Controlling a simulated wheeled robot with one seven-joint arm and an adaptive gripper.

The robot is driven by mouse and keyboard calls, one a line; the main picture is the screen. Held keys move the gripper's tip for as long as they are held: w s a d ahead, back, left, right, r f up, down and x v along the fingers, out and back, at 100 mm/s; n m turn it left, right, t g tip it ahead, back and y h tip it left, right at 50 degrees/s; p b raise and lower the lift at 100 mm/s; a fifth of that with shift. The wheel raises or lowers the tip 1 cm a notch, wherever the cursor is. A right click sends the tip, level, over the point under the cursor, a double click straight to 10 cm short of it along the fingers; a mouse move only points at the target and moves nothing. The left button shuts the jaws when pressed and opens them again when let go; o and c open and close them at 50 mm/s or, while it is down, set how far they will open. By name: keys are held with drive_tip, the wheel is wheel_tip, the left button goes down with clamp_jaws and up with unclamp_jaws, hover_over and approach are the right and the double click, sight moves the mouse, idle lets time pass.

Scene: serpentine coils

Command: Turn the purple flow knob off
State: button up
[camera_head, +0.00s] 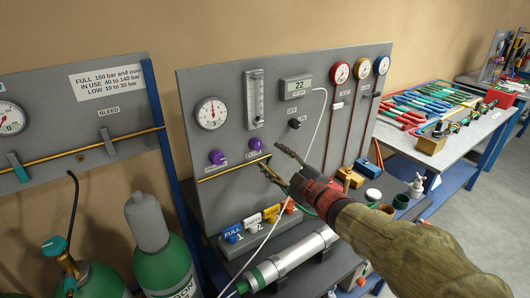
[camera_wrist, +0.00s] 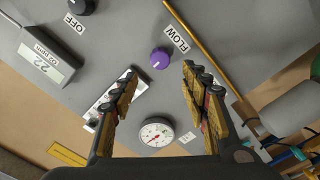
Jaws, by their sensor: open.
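Two purple knobs, the left one (camera_head: 217,157) and the right one (camera_head: 255,145), sit on the grey panel below the round gauge and the flow tube, with small labels unreadable in the head view. In the wrist view one purple knob (camera_wrist: 160,59) with a light pointer mark stands beside a label reading FLOW (camera_wrist: 177,38). The other purple knob does not show there. My gripper (camera_head: 276,160) is open and empty, in front of the panel just right of and below the right knob. In the wrist view the knob appears between and beyond the fingertips (camera_wrist: 160,72), apart from them.
A brass pipe (camera_head: 235,168) runs below the knobs. A black knob (camera_head: 294,124) marked OFF in the wrist view sits under the digital display (camera_head: 296,87). A white hose (camera_head: 318,120) hangs near my gripper. Coloured tags (camera_head: 252,221) and a silver cylinder (camera_head: 293,258) lie below.

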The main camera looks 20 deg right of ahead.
drive_tip(key=v, duration=0.3)
drive_tip(key=shift+s, duration=0.15)
drive_tip(key=shift+d, duration=0.1)
